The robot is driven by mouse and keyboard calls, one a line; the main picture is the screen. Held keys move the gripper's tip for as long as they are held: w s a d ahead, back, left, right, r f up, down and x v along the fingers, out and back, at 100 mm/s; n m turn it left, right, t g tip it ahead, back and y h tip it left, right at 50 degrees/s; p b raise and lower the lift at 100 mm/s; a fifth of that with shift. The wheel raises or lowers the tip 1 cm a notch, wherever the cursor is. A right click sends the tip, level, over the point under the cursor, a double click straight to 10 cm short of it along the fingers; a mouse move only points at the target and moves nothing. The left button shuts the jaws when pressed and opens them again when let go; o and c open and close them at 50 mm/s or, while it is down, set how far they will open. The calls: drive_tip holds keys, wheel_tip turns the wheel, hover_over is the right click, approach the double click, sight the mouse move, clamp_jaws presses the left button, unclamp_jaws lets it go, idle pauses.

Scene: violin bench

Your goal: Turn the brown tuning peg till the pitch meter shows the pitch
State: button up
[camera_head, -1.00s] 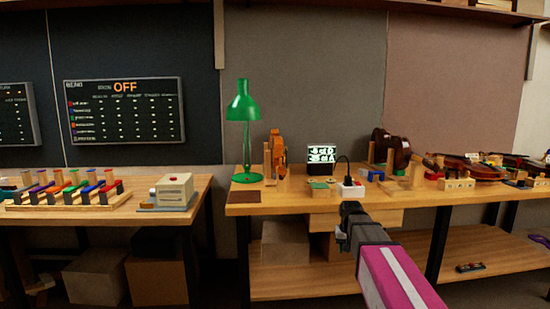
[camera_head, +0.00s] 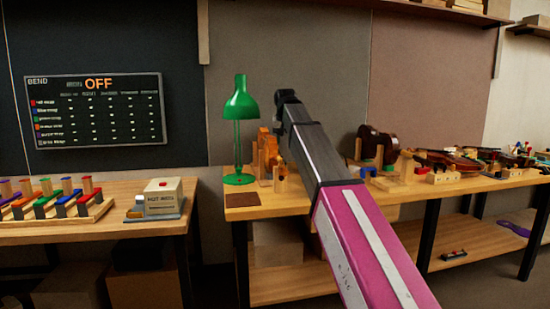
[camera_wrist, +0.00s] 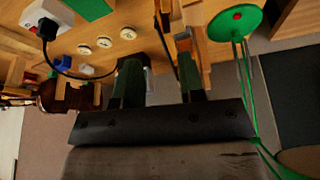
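The orange violin body (camera_head: 267,146) stands upright in a wooden holder on the bench, partly behind my arm. A dark brown scroll-like violin part (camera_head: 380,144) stands right of my arm; a dark brown part also shows at the left of the wrist view (camera_wrist: 62,97). I cannot make out the brown tuning peg. The pitch meter's screen is hidden behind my arm in the head view. My gripper (camera_head: 287,97) is raised above the bench by the lamp. In the wrist view its two fingers (camera_wrist: 160,55) are apart, with orange and wooden parts beyond the gap.
A green lamp (camera_head: 239,105) stands close left of my gripper. The wrist view shows a white box with a red switch (camera_wrist: 45,18), a black cord and several pale discs (camera_wrist: 104,42). More violins (camera_head: 450,160) lie to the right. The left table holds a cream machine (camera_head: 163,197).

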sight(282, 157)
drive_tip(key=shift+w+a+r, duration=0.1)
drive_tip(key=shift+a+r, duration=0.35)
drive_tip(key=shift+r, duration=0.2)
drive_tip(key=x, duration=1)
drive_tip(key=shift+w+f, duration=0.15)
drive_tip(key=shift+f, duration=0.1)
clamp_jaws()
